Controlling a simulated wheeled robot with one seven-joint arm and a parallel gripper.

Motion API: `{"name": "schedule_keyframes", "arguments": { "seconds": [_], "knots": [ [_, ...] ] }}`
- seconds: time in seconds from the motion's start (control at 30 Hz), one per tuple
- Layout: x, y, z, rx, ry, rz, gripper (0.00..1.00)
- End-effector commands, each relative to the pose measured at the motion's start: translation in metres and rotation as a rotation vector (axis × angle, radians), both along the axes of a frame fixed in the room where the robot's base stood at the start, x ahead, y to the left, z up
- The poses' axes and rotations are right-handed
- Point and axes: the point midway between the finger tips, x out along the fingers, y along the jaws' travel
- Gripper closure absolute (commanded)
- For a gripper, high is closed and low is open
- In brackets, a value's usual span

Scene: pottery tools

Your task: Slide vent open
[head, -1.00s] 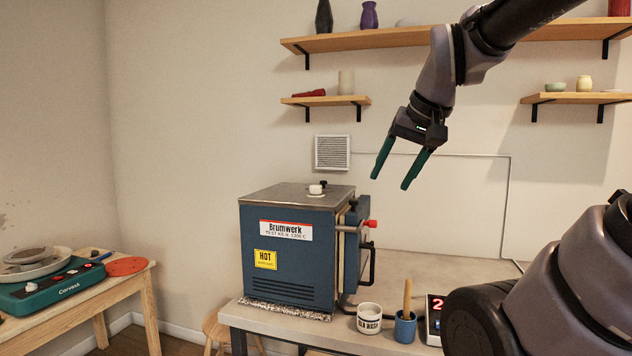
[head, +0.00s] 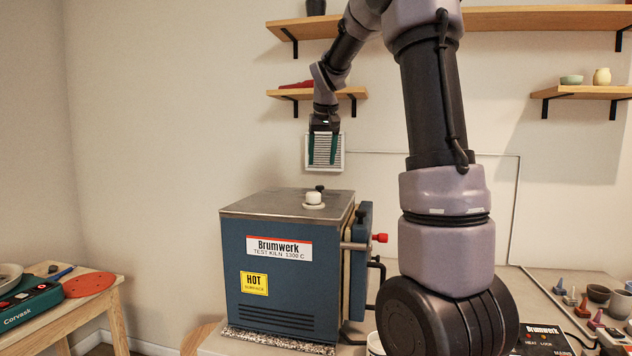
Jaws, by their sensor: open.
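The blue kiln (head: 285,290) stands on the bench with its grey metal lid (head: 265,204) on top. A white round vent piece (head: 313,200) with a small black knob (head: 320,188) sits on the lid toward its right side. My gripper (head: 323,163) points straight down above the vent piece, apart from it, with its two green fingers spread and nothing between them. The fingers overlap the wall grille in the picture.
A square wall grille (head: 340,160) is behind my gripper. Wooden shelves (head: 300,94) are on the wall above and behind my arm. A red-tipped rod (head: 380,238) sticks out of the kiln's right side. Small pots and tools (head: 599,293) stand on the bench at the right.

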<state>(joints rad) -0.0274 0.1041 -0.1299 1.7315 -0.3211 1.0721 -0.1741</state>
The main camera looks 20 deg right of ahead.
Motion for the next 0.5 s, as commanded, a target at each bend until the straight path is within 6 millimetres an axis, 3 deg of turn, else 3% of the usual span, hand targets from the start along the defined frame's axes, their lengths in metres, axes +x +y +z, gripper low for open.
{"name": "schedule_keyframes", "arguments": {
  "seconds": [0.3,0.5],
  "knots": [
    [0.022,-0.005,-0.057,0.001,0.004,-0.001,0.36],
    [0.03,-0.006,-0.075,0.001,0.001,-0.001,0.36]
  ]
}}
